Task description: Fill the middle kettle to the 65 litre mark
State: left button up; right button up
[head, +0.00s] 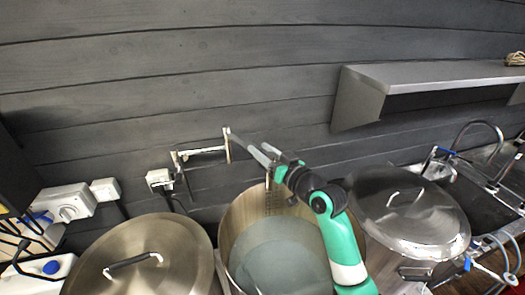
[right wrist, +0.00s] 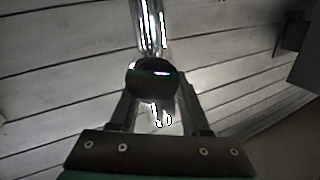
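The middle kettle (head: 233,222) is an open steel pot with pale liquid (head: 283,258) in it. Marks (head: 273,200) run down its inner back wall, too small to read. A jointed chrome tap arm (head: 202,151) reaches out from the wall behind it. My right gripper (head: 258,152) is above the kettle's back rim, at the tap's outer end. In the right wrist view its fingers (right wrist: 158,88) stand apart, with a dark round knob (right wrist: 152,80) between their tips and a chrome pipe (right wrist: 150,28) beyond. Contact with the knob is unclear. My left gripper is out of view.
A lidded kettle (head: 140,262) stands at the left and another lidded kettle (head: 410,212) at the right, both close to the middle one. A steel shelf (head: 430,75) juts from the wall at upper right. A sink (head: 470,190) is at far right.

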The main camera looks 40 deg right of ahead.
grip_shut()
dwell(1.2)
